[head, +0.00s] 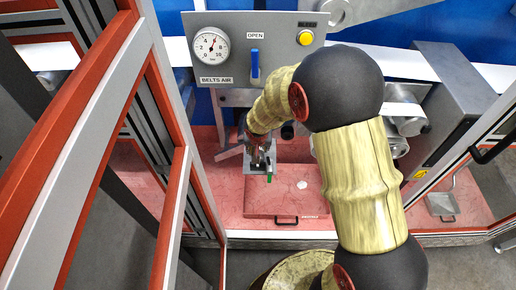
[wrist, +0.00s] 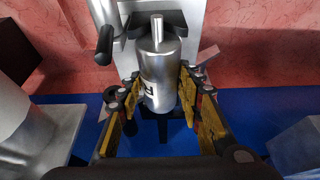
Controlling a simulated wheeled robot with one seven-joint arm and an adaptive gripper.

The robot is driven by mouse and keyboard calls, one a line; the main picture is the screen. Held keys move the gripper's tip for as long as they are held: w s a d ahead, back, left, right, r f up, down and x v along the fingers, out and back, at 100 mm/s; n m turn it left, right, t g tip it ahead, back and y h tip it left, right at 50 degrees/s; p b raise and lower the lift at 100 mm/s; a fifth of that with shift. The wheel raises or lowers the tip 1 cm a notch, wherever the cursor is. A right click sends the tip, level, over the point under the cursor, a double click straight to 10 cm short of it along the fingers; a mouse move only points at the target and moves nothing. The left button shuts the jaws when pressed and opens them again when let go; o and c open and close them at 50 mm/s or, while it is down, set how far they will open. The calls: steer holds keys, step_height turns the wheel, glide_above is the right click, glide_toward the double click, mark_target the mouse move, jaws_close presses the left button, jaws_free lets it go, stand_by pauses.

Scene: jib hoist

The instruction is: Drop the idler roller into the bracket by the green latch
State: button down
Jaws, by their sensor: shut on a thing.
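My gripper (wrist: 158,95) is shut on the idler roller (wrist: 161,78), a silver cylinder with a thin shaft end and a dark mark on its side. The yellow-lined fingers lie on both sides of it in the wrist view. The shaft end is in front of a dark piece on a grey plate (wrist: 130,60); I cannot tell whether the roller touches it. The roller is mostly hidden there, and the latch does not show in the wrist view.
A panel with a gauge (head: 211,46), a blue lever (head: 254,65) and a yellow button (head: 305,38) stands above the bracket. A red-and-grey door frame (head: 170,130) stands at the left. A red hatch (head: 290,200) lies below. Metal rollers (head: 405,118) are at the right.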

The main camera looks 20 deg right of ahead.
steer(key=shift+f+b, duration=0.6)
steer(key=shift+b, duration=0.1)
stand_by(0.4)
steer(key=c, duration=1.2)
jaws_free()
steer(key=shift+o, duration=0.3)
steer(key=v, duration=1.2)
